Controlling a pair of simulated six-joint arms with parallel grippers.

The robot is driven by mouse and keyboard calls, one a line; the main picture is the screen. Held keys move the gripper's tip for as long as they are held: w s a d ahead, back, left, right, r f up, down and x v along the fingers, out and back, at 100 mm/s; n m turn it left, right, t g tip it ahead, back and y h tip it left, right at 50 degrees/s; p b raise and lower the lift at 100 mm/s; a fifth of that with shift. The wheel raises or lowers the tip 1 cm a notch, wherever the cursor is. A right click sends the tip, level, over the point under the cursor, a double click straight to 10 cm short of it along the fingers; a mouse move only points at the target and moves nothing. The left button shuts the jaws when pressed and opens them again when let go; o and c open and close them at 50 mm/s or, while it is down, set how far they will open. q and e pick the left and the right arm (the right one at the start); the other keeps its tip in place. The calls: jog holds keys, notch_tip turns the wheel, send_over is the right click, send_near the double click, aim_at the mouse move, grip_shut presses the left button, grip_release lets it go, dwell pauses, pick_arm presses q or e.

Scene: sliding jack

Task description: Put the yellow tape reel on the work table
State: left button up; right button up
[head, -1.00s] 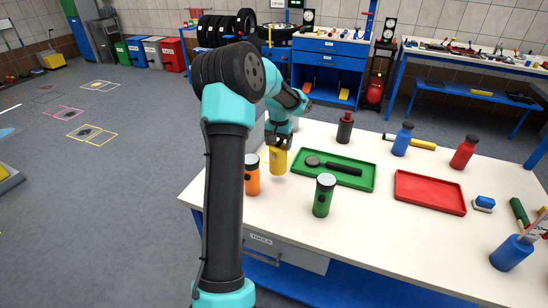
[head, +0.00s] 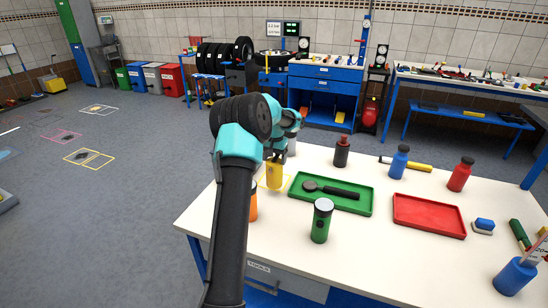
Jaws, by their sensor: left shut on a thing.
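The yellow tape reel (head: 274,178) looks like a small yellow cylinder, held upright at the far left part of the work table (head: 385,266). My left gripper (head: 276,158) is shut on its top from above. The reel shows over a thin yellow square outline on the white table top. I cannot tell whether its base touches the table or hangs just above it. My left arm hides part of the table's left edge. My right gripper is not in view.
An orange can (head: 253,203), partly behind my arm, and a green can (head: 321,221) stand nearer. A green tray (head: 350,207) holding a dark tool lies right of the reel, with a dark red bottle (head: 341,152) behind. A red tray (head: 428,215) lies farther right.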

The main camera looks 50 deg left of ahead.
pick_arm(q)
jog(key=w+a, duration=0.5)
jog(key=a, duration=0.1)
jog(key=shift+a+f, duration=0.35)
jog(key=shift+f, duration=0.05)
jog(key=shift+f, duration=1.9)
jog(key=o, duration=1.4)
notch_tip(320, 180, up, 12)
jog(key=shift+r, duration=0.2)
